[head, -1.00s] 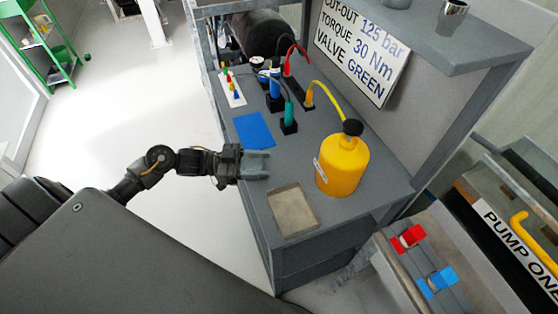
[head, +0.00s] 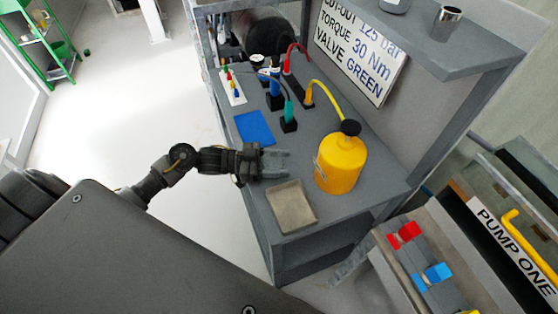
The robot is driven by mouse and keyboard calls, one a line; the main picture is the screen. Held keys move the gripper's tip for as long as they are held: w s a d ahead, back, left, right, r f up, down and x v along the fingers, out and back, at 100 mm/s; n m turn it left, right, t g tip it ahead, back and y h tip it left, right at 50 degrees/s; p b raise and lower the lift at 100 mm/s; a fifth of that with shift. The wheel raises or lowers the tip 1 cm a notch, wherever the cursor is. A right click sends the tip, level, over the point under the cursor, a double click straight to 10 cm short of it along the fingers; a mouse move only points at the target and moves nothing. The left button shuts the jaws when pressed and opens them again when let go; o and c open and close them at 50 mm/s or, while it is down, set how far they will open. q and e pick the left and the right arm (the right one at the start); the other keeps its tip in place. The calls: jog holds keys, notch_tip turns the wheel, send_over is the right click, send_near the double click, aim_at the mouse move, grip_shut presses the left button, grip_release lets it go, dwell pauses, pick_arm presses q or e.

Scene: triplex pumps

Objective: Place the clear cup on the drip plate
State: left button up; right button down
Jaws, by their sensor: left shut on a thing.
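The drip plate (head: 292,222) is a shallow grey-beige square tray lying on the near end of the grey bench top. My left gripper (head: 276,162) is just beyond the plate, over the bench and left of the yellow can. I see nothing standing on the plate. My right gripper is not in view.
The yellow can (head: 341,165) with a black cap and yellow hose stands close right of the gripper. A metal cup (head: 447,20) stands on the upper shelf. Red and blue valve handles (head: 433,276) are lower right.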

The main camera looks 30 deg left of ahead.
pick_arm(q)
jog(key=o, duration=0.9)
jog(key=shift+f, duration=0.15)
jog(key=shift+o, duration=0.2)
